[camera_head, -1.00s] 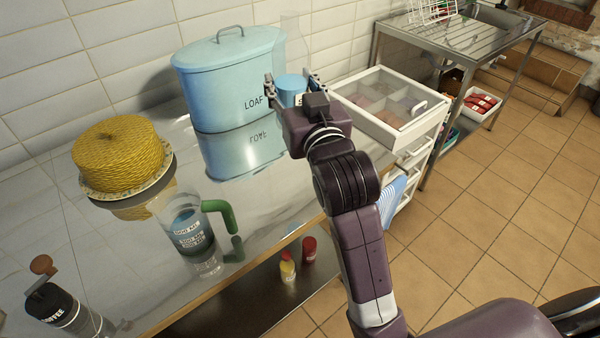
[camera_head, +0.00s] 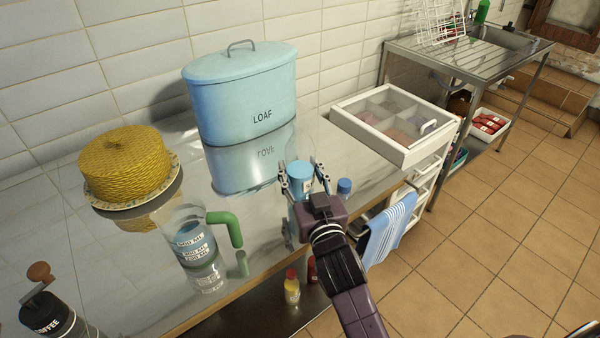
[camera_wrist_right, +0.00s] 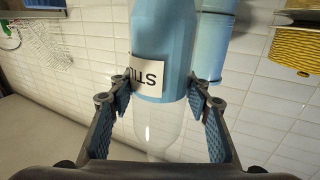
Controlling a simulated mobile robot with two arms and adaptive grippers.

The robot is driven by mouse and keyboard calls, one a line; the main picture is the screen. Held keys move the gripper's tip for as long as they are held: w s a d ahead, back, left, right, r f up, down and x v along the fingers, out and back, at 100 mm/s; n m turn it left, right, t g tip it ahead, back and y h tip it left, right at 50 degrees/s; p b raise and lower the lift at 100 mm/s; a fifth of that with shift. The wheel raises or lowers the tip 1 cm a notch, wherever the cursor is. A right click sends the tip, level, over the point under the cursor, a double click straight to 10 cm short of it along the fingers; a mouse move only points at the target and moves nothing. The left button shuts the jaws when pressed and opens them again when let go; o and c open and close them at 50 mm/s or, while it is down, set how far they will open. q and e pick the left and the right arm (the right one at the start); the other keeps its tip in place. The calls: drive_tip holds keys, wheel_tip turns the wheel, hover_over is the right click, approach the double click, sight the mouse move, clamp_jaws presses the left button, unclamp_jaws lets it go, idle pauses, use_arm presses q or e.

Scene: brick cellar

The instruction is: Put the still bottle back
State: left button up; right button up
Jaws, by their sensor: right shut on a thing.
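The still bottle (camera_head: 300,170) has a blue body and a clear upper part. My right gripper (camera_head: 302,182) is shut on it, with one finger on each side, above the counter's front edge. In the right wrist view, which is upside down, the fingers of my right gripper (camera_wrist_right: 160,100) close around the bottle (camera_wrist_right: 163,50) where blue meets clear. A white label with letters like "STIL" shows there. The bottle looks roughly upright; its underside is hidden in the head view. My left gripper is not in view.
The shiny counter (camera_head: 150,270) holds a blue LOAF bin (camera_head: 235,100), a yellow woven cover (camera_head: 125,165), a clear jug (camera_head: 190,245) with a green handle and a coffee jar (camera_head: 50,315). A blue cap (camera_head: 344,187) shows beside my gripper. A white divided box (camera_head: 365,115) stands right.

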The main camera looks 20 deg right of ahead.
drive_tip(key=shift+f, duration=0.2)
drive_tip(key=shift+f, duration=0.15)
drive_tip(key=o, duration=1.7)
